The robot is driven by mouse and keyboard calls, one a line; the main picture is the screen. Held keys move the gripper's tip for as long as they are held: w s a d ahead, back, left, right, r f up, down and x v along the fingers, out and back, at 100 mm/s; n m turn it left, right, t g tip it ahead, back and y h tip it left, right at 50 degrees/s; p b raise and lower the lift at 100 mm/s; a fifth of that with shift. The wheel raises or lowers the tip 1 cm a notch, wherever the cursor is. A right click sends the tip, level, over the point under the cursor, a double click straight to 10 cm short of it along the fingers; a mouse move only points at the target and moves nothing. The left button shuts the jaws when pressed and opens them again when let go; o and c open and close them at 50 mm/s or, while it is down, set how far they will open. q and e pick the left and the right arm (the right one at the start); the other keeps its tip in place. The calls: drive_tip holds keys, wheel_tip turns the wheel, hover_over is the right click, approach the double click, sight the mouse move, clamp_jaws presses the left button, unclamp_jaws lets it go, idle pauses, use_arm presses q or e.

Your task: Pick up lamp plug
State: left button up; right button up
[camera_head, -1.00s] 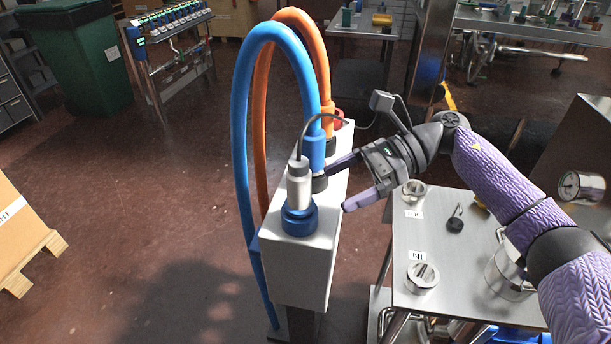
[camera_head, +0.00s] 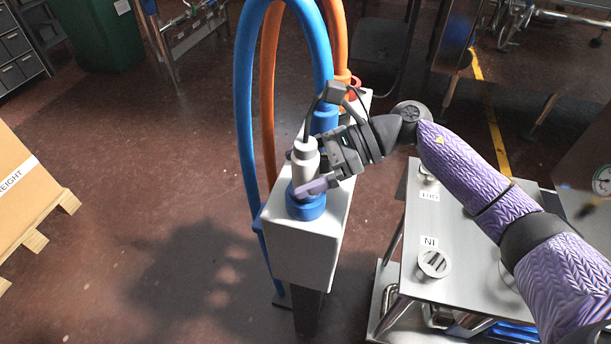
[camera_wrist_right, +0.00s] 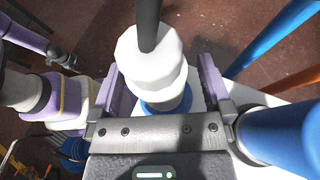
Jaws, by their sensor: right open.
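The lamp plug (camera_head: 304,160) is a pale grey-white cylinder with a dark cable out of its top. It stands upright in a blue ring socket (camera_head: 305,207) on a white box post. My right gripper (camera_head: 304,172) is around the plug, with its purple fingers open. In the right wrist view the plug (camera_wrist_right: 151,58) is between the two fingers, with a visible gap to the right finger. Contact on the left side cannot be told. My left gripper is not in view.
The white box (camera_head: 300,250) carries a blue hose (camera_head: 246,120) and an orange hose (camera_head: 267,100) close behind the gripper. A steel cart (camera_head: 440,215) with a round port stands at the right. A cardboard box (camera_head: 25,190) on a pallet is at the left.

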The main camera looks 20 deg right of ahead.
clamp_jaws()
idle(0.3)
